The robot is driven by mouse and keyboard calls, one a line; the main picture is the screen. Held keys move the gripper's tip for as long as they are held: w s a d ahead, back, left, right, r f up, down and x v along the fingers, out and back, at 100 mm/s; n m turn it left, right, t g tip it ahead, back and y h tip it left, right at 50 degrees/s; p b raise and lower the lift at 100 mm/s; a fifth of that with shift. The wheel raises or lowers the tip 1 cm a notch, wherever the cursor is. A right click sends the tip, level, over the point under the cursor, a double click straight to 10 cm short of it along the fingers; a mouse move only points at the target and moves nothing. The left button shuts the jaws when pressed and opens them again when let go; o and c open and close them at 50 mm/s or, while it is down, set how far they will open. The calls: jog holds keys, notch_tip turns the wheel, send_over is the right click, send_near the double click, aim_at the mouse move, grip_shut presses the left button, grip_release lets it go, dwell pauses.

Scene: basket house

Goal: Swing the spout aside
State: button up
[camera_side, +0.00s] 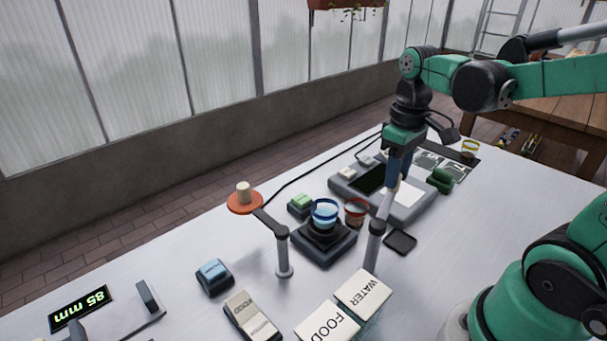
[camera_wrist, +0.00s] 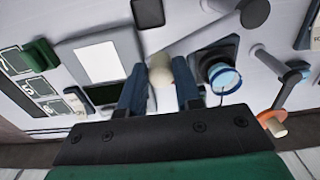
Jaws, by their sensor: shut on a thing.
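My gripper (camera_side: 393,182) points down near the middle of the table. In the wrist view, its two blue fingers (camera_wrist: 160,76) are shut on a round cream knob (camera_wrist: 163,68) at the end of a pale grey swing arm (camera_wrist: 205,38), seemingly the spout. In the side view, this arm (camera_side: 384,207) runs from the top of a grey post (camera_side: 371,255) back to my fingers. A blue-rimmed cup (camera_side: 324,213) stands on a dark square base (camera_side: 323,243) left of the post; it also shows in the wrist view (camera_wrist: 224,77). The arm's end is away from the cup, not over it.
A second post (camera_side: 283,257) carries an arm with an orange disc (camera_side: 245,202). A red-rimmed cup (camera_side: 356,213) is close behind the spout post. A grey panel (camera_side: 418,208) lies under my gripper. FOOD and WATER blocks (camera_side: 362,291) sit in front. A black pad (camera_side: 400,241) lies to the right.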

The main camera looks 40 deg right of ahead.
jog(key=shift+s+d, duration=0.15)
jog(key=shift+s, duration=0.65)
jog(key=shift+s+d, duration=0.15)
jog(key=shift+s, duration=0.6)
jog(key=o, duration=1.3)
notch_tip(320, 180, up, 7)
